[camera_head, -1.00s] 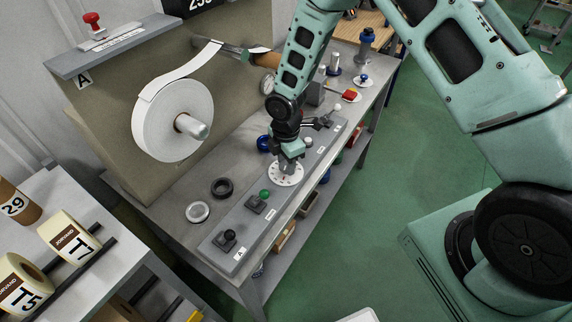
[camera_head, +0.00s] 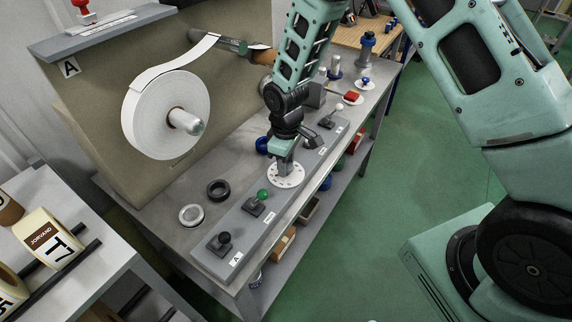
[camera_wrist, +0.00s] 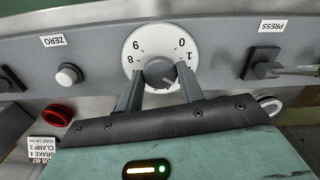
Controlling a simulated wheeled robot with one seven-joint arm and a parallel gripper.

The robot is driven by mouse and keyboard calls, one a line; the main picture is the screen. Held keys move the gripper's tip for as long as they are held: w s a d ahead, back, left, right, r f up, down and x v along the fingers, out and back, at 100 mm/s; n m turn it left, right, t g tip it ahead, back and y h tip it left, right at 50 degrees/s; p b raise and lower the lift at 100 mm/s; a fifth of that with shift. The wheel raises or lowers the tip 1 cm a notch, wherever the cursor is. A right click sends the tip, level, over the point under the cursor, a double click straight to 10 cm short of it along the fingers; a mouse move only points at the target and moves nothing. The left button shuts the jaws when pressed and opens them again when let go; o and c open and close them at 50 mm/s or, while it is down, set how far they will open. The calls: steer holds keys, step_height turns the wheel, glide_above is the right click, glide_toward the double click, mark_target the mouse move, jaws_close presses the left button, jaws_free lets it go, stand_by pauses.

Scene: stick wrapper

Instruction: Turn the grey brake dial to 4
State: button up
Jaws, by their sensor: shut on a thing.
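The brake dial (camera_head: 287,176) is a round white plate on the grey control strip. In the wrist view its grey knob (camera_wrist: 158,72) sits in the middle of the numbered white face (camera_wrist: 159,35). Numerals 0 and 1 show at right, with part of a 2 below; others show at left. A pale mark on the knob points to the lower right in the picture. The number it meets cannot be read, and the lower face is hidden by my gripper. My gripper (camera_wrist: 158,80) is shut on the knob, one finger on each side. In the head view my gripper (camera_head: 285,160) stands over the dial.
A green-knobbed lever (camera_head: 263,194) and a black-knobbed lever (camera_head: 225,238) stand nearer on the strip; a white-knobbed lever (camera_head: 339,107) stands beyond. A large paper roll (camera_head: 150,115) stands left.

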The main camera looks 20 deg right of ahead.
steer(key=m+b, duration=0.1)
steer(key=m, duration=0.2)
steer(key=shift+m, duration=0.4)
steer(key=shift+m+b, duration=0.4)
steer(key=shift+m, duration=1.5)
steer(key=o, duration=1)
steer(key=shift+r, duration=0.1)
step_height(320, 180, up, 17)
steer(key=b, duration=0.2)
steer(key=shift+r+b, duration=0.15)
steer(key=shift+b, duration=0.2)
